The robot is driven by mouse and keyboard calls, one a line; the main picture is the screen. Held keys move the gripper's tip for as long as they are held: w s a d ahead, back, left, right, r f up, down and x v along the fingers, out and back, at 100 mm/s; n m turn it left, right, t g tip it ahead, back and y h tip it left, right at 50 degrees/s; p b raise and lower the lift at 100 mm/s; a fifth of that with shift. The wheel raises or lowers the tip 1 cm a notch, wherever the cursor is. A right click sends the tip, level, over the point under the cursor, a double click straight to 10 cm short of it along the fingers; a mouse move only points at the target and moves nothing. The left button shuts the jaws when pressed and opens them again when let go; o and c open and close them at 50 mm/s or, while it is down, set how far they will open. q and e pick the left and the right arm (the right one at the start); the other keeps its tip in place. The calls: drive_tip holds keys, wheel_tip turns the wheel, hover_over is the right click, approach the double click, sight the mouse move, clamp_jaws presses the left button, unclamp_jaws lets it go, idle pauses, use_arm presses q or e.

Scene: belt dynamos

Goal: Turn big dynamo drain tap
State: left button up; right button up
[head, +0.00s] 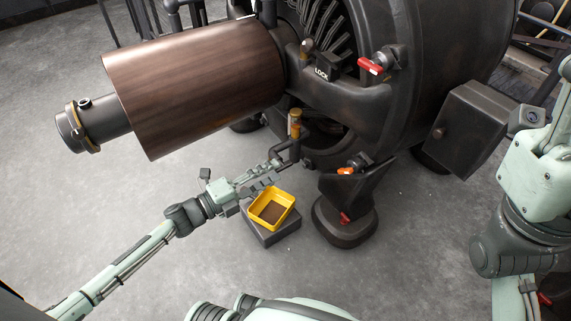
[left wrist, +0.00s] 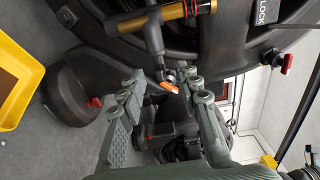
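The big dynamo (head: 410,70) is a large dark machine at the upper right of the head view. A black pipe (head: 294,150) with an amber sight glass (head: 295,122) hangs from it. In the head view my fingers hide that tap. My left gripper (head: 273,173) is open at the pipe's end. In the left wrist view its fingers (left wrist: 164,80) stand apart on both sides of the tap; contact cannot be told. My right gripper is out of view.
A yellow tray (head: 254,214) stands on a grey block beneath my left gripper. A brown cylinder (head: 195,85) juts left above my arm. The floor at left is clear.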

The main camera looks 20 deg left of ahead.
sight(275, 171)
use_arm(q)
drive_tip(key=shift+b+x, duration=0.3)
drive_tip(key=shift+x, duration=1.85)
drive_tip(key=shift+c, duration=0.6)
clamp_jaws()
